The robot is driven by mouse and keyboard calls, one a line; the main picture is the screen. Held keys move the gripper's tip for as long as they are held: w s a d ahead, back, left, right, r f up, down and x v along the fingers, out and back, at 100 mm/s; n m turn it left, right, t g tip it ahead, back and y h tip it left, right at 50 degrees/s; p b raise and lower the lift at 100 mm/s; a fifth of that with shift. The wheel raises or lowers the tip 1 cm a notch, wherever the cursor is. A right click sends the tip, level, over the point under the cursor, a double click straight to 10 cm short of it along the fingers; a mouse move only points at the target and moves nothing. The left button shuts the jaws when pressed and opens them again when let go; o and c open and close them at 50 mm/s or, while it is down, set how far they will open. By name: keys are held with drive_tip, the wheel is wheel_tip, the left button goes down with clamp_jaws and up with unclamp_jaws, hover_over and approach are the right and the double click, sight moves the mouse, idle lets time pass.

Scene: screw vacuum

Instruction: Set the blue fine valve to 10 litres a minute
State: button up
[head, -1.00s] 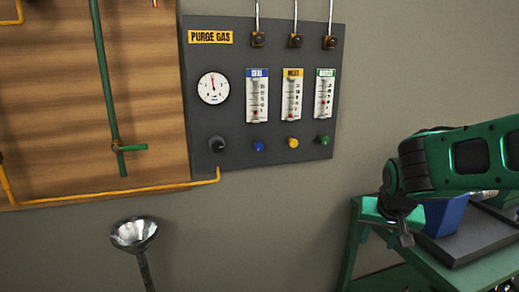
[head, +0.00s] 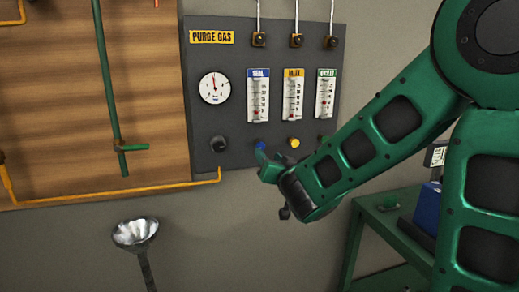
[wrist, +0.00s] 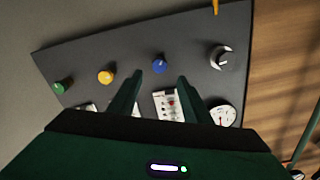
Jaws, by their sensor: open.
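The blue fine valve (head: 260,146) is a small round knob under the blue-labelled flow meter (head: 258,97) on the dark purge gas panel (head: 222,118). The red float in that meter sits low in its tube; I cannot read the value. My gripper (head: 264,160) is just below and in front of the blue knob. In the wrist view my open gripper (wrist: 160,80) has one finger on each side of the line to the blue knob (wrist: 159,66). The knob shows just beyond the fingertips, apparently not between them.
The yellow knob (head: 294,143) is close on the right; my arm mostly hides the green knob, which shows in the wrist view (wrist: 62,87). A black knob (head: 218,143) is on the left. A metal funnel (head: 135,233) and a green cart (head: 372,225) stand below.

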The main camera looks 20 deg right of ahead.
sight(261, 147)
drive_tip(key=w, duration=1)
drive_tip(key=shift+w+d, duration=0.1)
drive_tip(key=c, duration=1)
